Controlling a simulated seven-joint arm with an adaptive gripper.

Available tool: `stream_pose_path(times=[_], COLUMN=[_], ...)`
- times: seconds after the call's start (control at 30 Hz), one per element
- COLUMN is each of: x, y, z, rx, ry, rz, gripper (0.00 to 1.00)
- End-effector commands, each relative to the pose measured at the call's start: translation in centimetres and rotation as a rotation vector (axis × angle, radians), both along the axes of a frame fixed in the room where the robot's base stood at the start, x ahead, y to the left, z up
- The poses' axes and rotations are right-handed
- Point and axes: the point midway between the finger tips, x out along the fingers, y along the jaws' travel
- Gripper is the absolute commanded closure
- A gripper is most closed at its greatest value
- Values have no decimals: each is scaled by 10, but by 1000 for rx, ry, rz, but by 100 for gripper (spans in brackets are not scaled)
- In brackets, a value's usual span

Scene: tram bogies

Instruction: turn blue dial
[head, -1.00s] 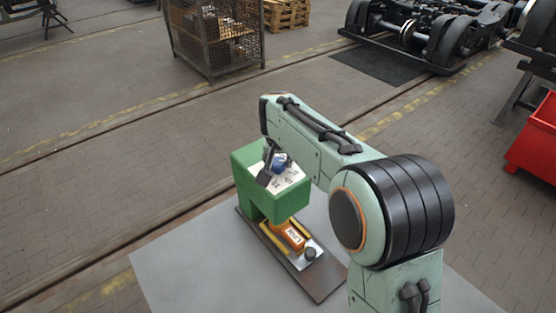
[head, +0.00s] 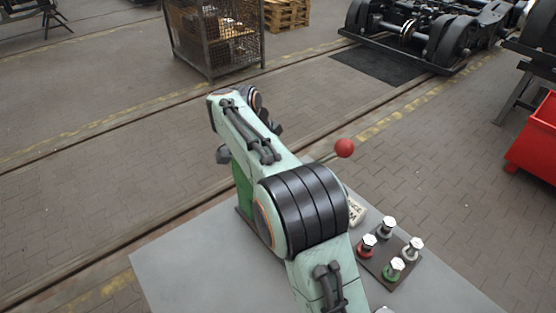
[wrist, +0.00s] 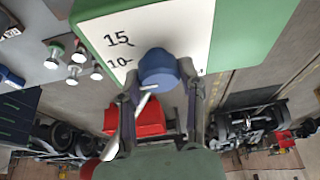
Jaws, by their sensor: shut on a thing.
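The blue dial (wrist: 160,68) sits on a white panel (wrist: 175,28) on top of a green housing (wrist: 262,30) in the wrist view. The panel carries dark marks, with 15 and 10 readable left of the dial. My gripper (wrist: 163,84) is shut on the dial, one dark finger on each side. A pale pointed rod shows below the dial between the fingers. In the head view, part of the green housing (head: 242,188) shows behind my arm. The dial, panel and most of the gripper are hidden there.
A dark plate (head: 376,263) with several knobbed posts stands on the grey table (head: 185,265), right of my arm. A red ball (head: 345,148) rises just beyond my arm. A red bin (head: 535,140) is at the far right. The table's left part is clear.

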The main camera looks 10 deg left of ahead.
Motion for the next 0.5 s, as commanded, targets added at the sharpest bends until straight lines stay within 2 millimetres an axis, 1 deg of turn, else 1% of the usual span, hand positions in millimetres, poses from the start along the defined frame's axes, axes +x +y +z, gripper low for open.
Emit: stream_pose_path(times=[0.2,0.5], x=[0,0], y=[0,0], z=[-1,-1], rx=[-2,-2], ry=[2,3], rz=[-57,-75], gripper=[98,98])
